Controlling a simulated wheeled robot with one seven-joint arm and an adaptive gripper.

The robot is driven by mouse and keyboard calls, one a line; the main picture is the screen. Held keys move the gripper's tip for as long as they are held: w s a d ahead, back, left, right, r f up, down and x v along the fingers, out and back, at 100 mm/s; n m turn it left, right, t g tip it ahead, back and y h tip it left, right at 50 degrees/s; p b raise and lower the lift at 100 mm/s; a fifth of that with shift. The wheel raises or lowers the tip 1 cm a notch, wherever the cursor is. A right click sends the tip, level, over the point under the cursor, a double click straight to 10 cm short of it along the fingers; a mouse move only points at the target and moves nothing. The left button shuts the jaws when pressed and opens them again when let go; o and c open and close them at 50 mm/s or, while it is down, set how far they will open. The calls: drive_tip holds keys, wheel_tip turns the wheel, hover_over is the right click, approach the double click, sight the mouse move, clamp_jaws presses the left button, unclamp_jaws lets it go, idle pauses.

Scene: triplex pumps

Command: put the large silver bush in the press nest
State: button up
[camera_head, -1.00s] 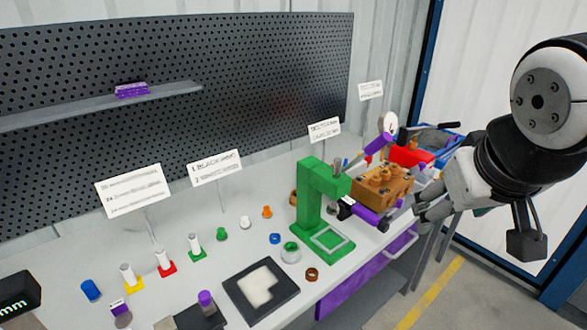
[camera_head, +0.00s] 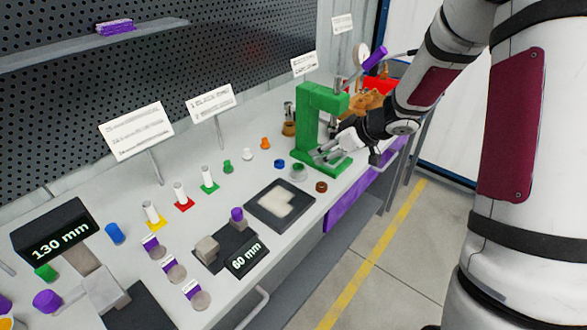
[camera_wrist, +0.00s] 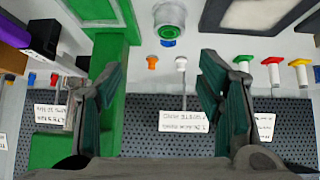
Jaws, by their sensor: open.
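The large silver bush (camera_head: 298,174) stands upright on the bench, just left of the green press (camera_head: 312,115), with green showing at its top. In the wrist view, the silver bush (camera_wrist: 169,14) is at the top edge, beyond the fingertips and between their lines. The press base (camera_head: 338,168) carries the nest, mostly hidden behind my gripper. My gripper (camera_head: 322,154) is open and empty, over the press base and to the right of the bush. In the wrist view, my gripper (camera_wrist: 161,70) has its fingers wide apart, the left one in front of the green press.
A blue ring (camera_head: 280,164) and a brown ring (camera_head: 321,187) lie close to the bush. A black-framed pad (camera_head: 258,217) is in front of it. An orange pump block (camera_head: 367,103) stands right of the press. The bench front right of the pad has free room.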

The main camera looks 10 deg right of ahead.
drive_tip(key=b, duration=0.2)
approach(299, 167)
drive_tip(key=x, duration=0.4)
drive_tip(key=shift+w+d+f, duration=0.1)
drive_tip(key=shift+w, duration=0.35)
drive_tip(key=shift+s+x, duration=0.25)
drive_tip(key=shift+x, duration=2.75)
drive_tip(key=shift+f, duration=0.1)
clamp_jaws()
